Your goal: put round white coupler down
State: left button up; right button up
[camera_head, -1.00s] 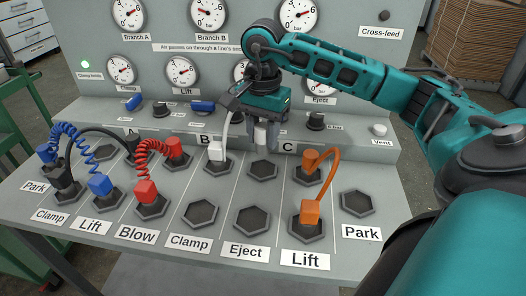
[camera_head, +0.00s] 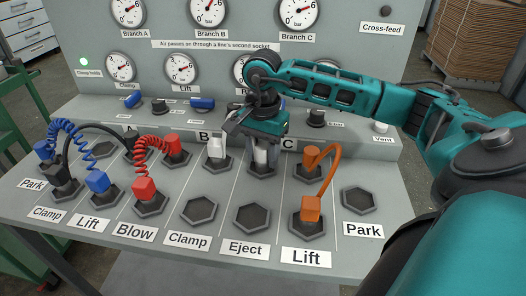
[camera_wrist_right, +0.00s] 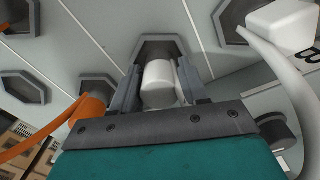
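The round white coupler (camera_head: 261,156) is between the fingers of my right gripper (camera_head: 262,163), at the back-row hexagonal socket (camera_head: 262,172) right of the square white coupler (camera_head: 216,150). In the right wrist view the round coupler (camera_wrist_right: 158,82) stands against the dark socket opening (camera_wrist_right: 158,48), with a finger close on each side. My gripper seems shut on it; how deep it sits is hidden. A white hose (camera_wrist_right: 285,70) runs from the square white coupler, which sits in its own socket. My left gripper is not in view.
An orange hose (camera_head: 329,178) with its couplers stands close to the right. Red (camera_head: 157,155) and blue (camera_head: 75,140) hoses are plugged in at left. The front sockets labelled Clamp (camera_head: 198,210) and Eject (camera_head: 252,218) and the Park socket (camera_head: 358,200) at right are empty.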

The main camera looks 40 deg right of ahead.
aim_at(263, 145)
jog(key=o, duration=0.3)
jog(key=shift+r, duration=0.3)
notch_tip(263, 145, up, 11)
jog(key=shift+f+p, duration=0.15)
jog(key=shift+p, duration=0.9)
jog(key=shift+r, duration=0.55)
